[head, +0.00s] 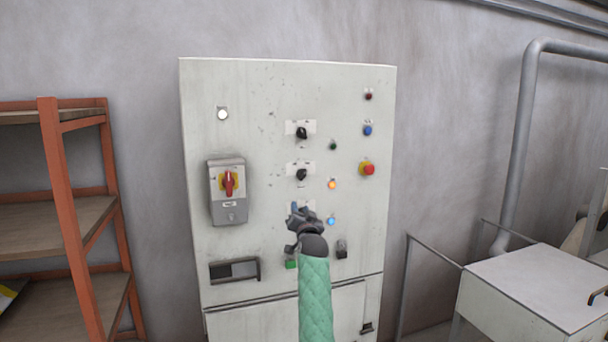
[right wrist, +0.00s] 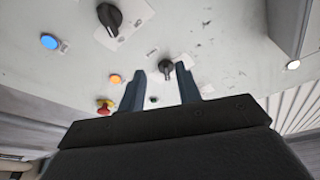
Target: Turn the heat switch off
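A pale control cabinet (head: 260,110) carries black rotary switches on white label plates, and the lettering is too small to read, so I cannot tell which is the heat switch. An upper switch (head: 301,132) and a middle switch (head: 301,174) show in the head view. My right gripper (head: 298,208) is just below the middle switch in that view and hides the panel behind it. In the right wrist view its two fingers (right wrist: 160,72) are apart and empty, with a black switch (right wrist: 165,68) seen between the tips, apparently beyond them. Another black switch (right wrist: 110,15) is nearby. My left gripper is not in view.
A lit orange lamp (head: 332,184), a lit blue lamp (head: 331,221) and a red emergency button (head: 368,169) sit right of the switches. A grey box with a red handle (head: 228,183) projects at left. An orange-framed shelf (head: 60,200) stands left of the cabinet.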

